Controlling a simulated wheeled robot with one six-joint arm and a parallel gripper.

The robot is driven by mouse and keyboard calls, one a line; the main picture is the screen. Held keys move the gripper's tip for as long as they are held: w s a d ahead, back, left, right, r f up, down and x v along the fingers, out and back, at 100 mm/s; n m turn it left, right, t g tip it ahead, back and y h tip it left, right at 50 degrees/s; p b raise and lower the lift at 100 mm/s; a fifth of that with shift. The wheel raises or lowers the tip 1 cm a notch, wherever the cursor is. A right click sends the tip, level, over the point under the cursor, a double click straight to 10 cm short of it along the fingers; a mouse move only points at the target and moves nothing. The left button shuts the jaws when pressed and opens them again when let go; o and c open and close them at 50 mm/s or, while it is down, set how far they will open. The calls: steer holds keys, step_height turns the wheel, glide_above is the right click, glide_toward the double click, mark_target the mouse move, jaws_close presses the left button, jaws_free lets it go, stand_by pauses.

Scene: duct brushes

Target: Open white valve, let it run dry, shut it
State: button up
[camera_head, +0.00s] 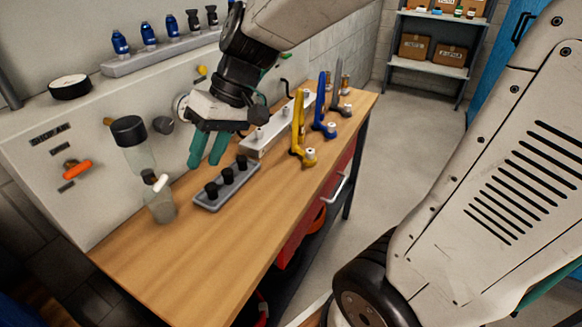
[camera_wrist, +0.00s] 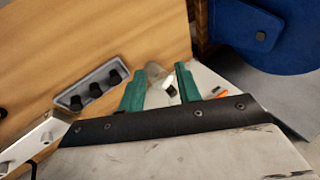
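The white valve (camera_head: 160,183) is a small white lever below a clear bowl with a black cap (camera_head: 130,130) on the grey panel. It slants over the mouth of a clear jar (camera_head: 160,207) on the bench. Whether the bowl holds liquid is too unclear to tell. My gripper (camera_head: 207,160) has green fingers, spread apart and empty, to the right of the valve and above the bench. In the wrist view, a white piece that looks like the valve (camera_wrist: 172,91) shows between the fingertips (camera_wrist: 158,82), beyond them, with the jar partly hidden.
A grey tray with black knobs (camera_head: 240,173) lies right of the jar. Yellow (camera_head: 298,120) and blue (camera_head: 320,105) upright tools stand farther back. An orange handle (camera_head: 77,168) sticks out of the panel at left. The front of the wooden bench (camera_head: 180,265) is clear.

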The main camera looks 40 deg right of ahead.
steer(key=s+d+r+m+h, duration=0.1)
steer(key=s+d+h, duration=0.4)
steer(key=s, duration=0.9)
steer(key=shift+d+m, duration=0.6)
steer(key=shift+d, duration=0.7)
